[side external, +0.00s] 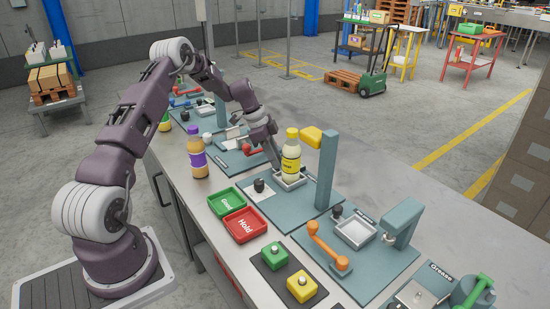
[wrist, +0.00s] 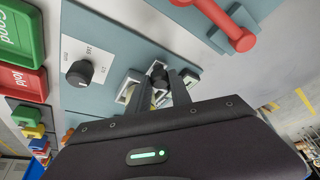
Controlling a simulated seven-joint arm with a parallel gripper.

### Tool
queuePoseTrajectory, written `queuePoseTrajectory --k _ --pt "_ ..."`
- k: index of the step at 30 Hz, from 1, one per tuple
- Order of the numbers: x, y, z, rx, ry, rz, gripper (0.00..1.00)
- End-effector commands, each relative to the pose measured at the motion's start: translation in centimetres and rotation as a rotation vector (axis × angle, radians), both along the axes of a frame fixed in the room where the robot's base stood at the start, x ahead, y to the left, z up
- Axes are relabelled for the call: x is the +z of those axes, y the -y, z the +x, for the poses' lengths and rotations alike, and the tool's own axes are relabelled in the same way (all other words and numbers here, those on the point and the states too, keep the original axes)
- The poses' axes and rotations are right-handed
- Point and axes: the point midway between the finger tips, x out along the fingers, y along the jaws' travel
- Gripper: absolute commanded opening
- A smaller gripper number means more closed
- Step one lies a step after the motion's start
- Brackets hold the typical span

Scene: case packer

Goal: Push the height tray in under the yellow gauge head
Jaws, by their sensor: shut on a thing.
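The height tray (side external: 291,185) is a small pale tray on a teal base plate. A bottle (side external: 291,160) with pale yellow contents, a yellow cap and a yellow label stands upright on it. The yellow gauge head (side external: 312,136) juts from a teal post (side external: 327,170), just right of the bottle's top; the bottle appears beside it, not clearly under it. My gripper (side external: 277,165) is low at the tray's left rear side. In the wrist view my gripper (wrist: 168,88) is shut at a black knob (wrist: 158,74), apparently the tray's handle. The fingers hide part of it.
A black dial (side external: 259,185) on a white plate is near the tray, also in the wrist view (wrist: 80,73). Green (side external: 227,201) and red (side external: 244,225) trays lie in front. An orange-purple bottle (side external: 198,155) stands left. A red handle (wrist: 232,30) is close by.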

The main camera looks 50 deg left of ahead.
Motion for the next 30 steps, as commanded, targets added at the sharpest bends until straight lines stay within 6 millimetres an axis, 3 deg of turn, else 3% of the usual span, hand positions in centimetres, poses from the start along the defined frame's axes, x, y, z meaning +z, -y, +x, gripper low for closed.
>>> queuePoseTrajectory --k 11,24,30 --pt "0.1 0.5 0.1 -0.001 0.002 -0.001 0.0" --pt "0.1 7.5 0.1 -0.001 0.003 0.0 0.0" --pt "0.1 8.8 0.1 0.0 0.003 0.0 0.0"
